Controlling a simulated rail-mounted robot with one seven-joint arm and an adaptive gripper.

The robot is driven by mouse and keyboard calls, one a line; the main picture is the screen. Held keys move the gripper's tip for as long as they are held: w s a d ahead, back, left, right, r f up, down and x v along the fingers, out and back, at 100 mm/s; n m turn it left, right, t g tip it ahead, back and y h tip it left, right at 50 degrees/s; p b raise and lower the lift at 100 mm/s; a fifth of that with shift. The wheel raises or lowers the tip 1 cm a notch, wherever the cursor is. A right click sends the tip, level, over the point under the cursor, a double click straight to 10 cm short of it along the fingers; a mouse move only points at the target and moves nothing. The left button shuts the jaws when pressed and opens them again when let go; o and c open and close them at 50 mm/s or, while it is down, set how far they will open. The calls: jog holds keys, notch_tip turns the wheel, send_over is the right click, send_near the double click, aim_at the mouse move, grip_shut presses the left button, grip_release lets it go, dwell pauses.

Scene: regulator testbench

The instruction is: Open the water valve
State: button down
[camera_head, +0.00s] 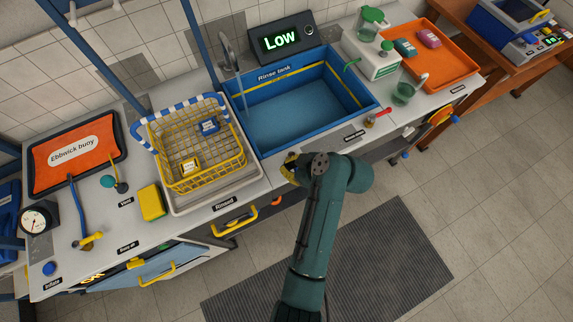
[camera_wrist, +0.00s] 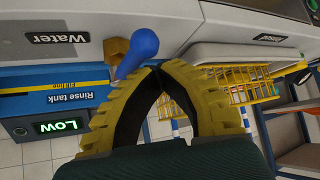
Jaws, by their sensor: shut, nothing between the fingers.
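The water valve shows in the wrist view as a brass body (camera_wrist: 115,48) with a blue lever (camera_wrist: 140,50), beside the "Water" label (camera_wrist: 54,38). The lever's rounded end points up in that view. My gripper (camera_wrist: 158,68) is shut and empty, its yellow finger tips close beside the lever. I cannot tell whether they touch it. In the head view my gripper (camera_head: 291,168) is at the bench's front edge, below the rinse tank (camera_head: 300,110), and the valve is hidden there. The display (camera_head: 280,40) reads "LOW".
A yellow wire basket (camera_head: 192,150) stands on a tray left of the tank. A red-handled lever (camera_head: 377,117) is right of the tank front. A yellow drawer handle (camera_head: 234,220) sticks out at the bench front. The floor before the bench has a grey mat (camera_head: 400,250).

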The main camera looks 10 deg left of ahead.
jog(key=shift+d+f, duration=0.2)
jog(key=shift+d, duration=0.05)
jog(key=a+p, duration=0.1)
jog(key=s+a+r+p, duration=0.1)
jog(key=a+p, duration=0.1)
jog(key=a, duration=0.1)
jog(key=shift+s+r, duration=0.4)
jog(key=w+d+r, duration=0.1)
jog(key=d+r, duration=0.1)
jog(key=w+d+r+b, duration=0.1)
jog(key=d+r, duration=0.1)
jog(key=w+d+r+b, duration=0.1)
jog(key=d+r, duration=0.1)
jog(key=shift+d+r, duration=0.15)
jog(key=shift+r, duration=0.2)
